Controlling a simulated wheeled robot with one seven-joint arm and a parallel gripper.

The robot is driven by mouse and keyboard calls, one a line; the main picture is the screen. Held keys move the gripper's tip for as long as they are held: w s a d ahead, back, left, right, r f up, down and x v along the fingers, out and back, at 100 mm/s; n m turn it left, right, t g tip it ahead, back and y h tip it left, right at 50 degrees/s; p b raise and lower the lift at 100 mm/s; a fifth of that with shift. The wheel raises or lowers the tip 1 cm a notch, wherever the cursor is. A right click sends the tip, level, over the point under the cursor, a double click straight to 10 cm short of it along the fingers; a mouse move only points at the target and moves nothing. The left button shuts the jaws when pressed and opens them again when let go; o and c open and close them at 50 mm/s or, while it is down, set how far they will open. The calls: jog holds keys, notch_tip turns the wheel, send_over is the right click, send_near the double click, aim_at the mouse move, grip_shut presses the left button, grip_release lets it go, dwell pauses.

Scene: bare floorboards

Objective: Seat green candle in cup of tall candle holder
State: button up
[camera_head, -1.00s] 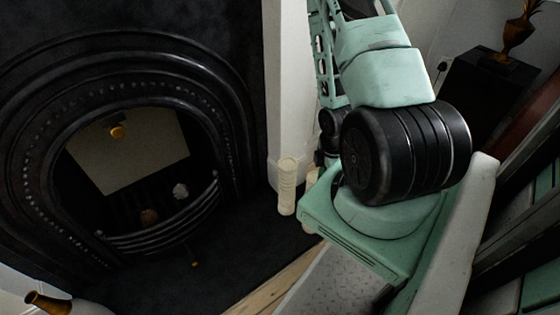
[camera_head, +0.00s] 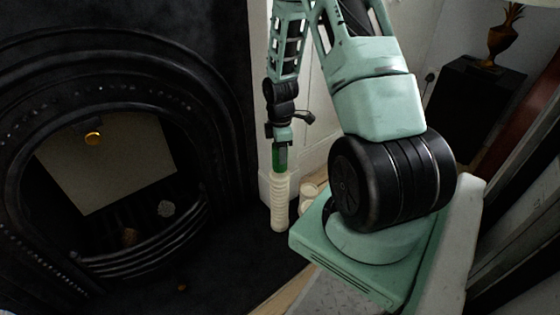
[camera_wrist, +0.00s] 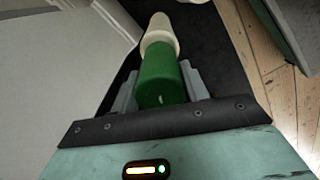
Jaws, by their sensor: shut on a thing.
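The green candle (camera_head: 280,158) is upright in my gripper (camera_head: 281,147), just at the top of the tall cream candle holder (camera_head: 279,205). In the wrist view the green candle (camera_wrist: 160,75) sits between both fingers of my gripper (camera_wrist: 163,84), which is shut on it. The cream holder (camera_wrist: 158,30) shows directly beyond the candle's far end, in line with it. The candle's lower end meets the holder's top in the picture; whether it is inside the cup is hidden.
A shorter cream holder (camera_head: 308,190) stands close to the right of the tall one, partly behind my base. The white wall edge (camera_head: 262,100) is just behind. The black fireplace (camera_head: 215,130) fills the left. Dark hearth floor lies in front.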

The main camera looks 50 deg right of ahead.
notch_tip(320, 180, down, 4)
jog(key=shift+w+r+b, duration=0.1)
jog(key=shift+r+b, duration=0.05)
jog(key=shift+b, duration=1.05)
jog(key=shift+r, duration=0.1)
jog(key=o, duration=1.1)
